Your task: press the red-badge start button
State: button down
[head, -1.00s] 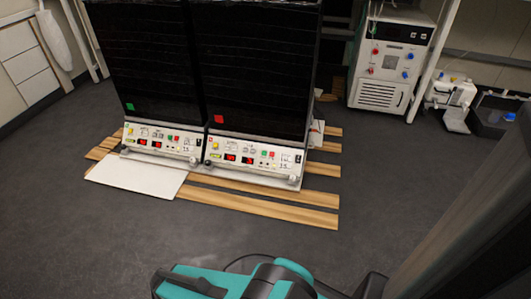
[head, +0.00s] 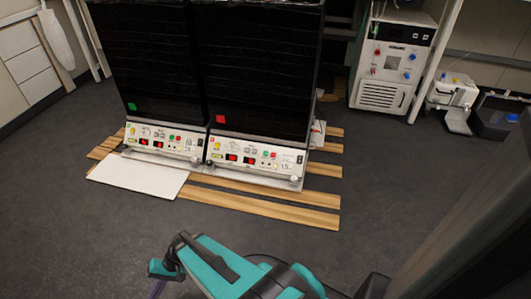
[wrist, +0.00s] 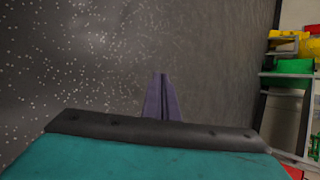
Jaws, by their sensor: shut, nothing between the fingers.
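The right-hand shaker, with a dark front (head: 260,75), carries a red square badge (head: 221,119) at its lower left. Below is its white control panel (head: 285,172) with red displays and a small pair of green and red buttons (head: 269,154). Which button is start is too small to read. My gripper (head: 155,288) shows only partly at the bottom edge of the head view, well in front of the panel and to its left. Its purple fingers (wrist: 161,80) are together and empty in the wrist view, over a dark grey speckled surface. No button shows there.
A twin shaker with a green badge (head: 132,107) stands directly left. A white board (head: 138,175) and wooden slats (head: 265,207) lie in front. A white instrument cabinet (head: 392,65) stands back right. Grey floor is clear between my arm and the slats. Coloured bins (wrist: 289,67) show at the wrist view's right.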

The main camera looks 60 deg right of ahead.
aim_at(266, 153)
jog(key=w+d+r+m+t+h, duration=0.2)
jog(key=w+d+t, duration=0.15)
jog(key=d, duration=0.75)
jog(key=w+d+r+m+t+h, duration=0.2)
jog(key=w+d+r+m+t, duration=0.15)
jog(key=d, duration=0.85)
jog(key=w+d+r+m+t+h, duration=0.2)
jog(key=w+d, duration=0.2)
jog(key=d, duration=0.7)
jog(key=s+d+r+m+h, duration=0.2)
jog(key=s+d, duration=0.3)
jog(key=d, duration=0.6)
jog(key=s+d+r+m+t+h, duration=0.1)
jog(key=s+d+r+m+h, duration=0.2)
jog(key=d, duration=0.9)
jog(key=s+d+r+m+h+p, duration=0.1)
jog(key=s+d, duration=0.5)
jog(key=d, duration=0.6)
notch_tip(266, 153, up, 3)
jog(key=m+h, duration=0.1)
jog(key=h, duration=0.2)
jog(key=shift+s+f+t+h, duration=0.15)
jog(key=shift+s+t+h, duration=0.15)
jog(key=shift+s+t, duration=0.1)
jog(key=shift+w+d+f+m, duration=0.15)
jog(key=shift+m, duration=0.1)
